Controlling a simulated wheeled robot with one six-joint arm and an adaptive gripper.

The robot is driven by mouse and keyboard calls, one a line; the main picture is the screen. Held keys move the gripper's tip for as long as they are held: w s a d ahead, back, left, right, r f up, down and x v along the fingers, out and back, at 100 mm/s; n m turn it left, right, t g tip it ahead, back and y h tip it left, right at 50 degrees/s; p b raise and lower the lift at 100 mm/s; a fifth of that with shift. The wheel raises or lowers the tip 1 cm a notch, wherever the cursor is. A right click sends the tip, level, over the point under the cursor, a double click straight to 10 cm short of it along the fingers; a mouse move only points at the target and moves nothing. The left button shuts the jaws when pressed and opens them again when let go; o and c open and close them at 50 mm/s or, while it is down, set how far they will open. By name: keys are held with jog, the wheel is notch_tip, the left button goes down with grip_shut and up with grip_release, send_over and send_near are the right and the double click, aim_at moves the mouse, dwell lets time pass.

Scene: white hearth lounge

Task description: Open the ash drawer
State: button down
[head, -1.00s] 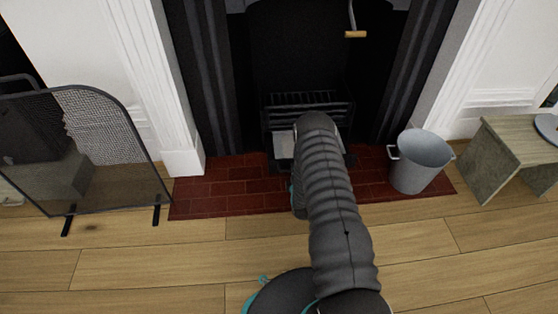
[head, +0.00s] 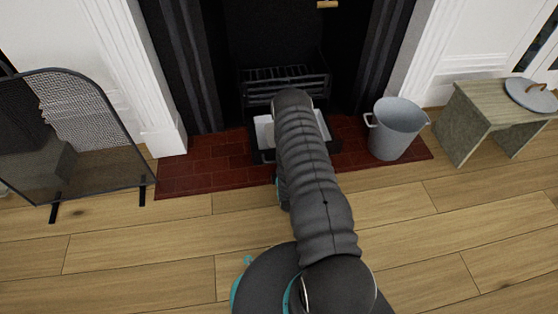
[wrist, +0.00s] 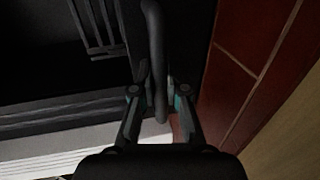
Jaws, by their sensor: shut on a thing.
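The ash drawer (head: 335,147) is a dark tray with a pale inside, low under the grate. In the head view it stands out from the firebox over the brick hearth, partly hidden by my arm. In the wrist view its dark bar handle (wrist: 157,45) runs up between the fingers. My gripper (wrist: 159,92) is shut on this handle.
The grate (head: 300,78) sits above the drawer. A grey bucket (head: 397,130) stands on the right of the brick hearth (head: 210,172). A mesh fire screen (head: 80,140) stands at left and a small bench (head: 470,115) at right. The wooden floor in front is clear.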

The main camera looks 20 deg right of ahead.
jog(key=c, duration=1.2)
grip_release()
jog(key=v, duration=1.2)
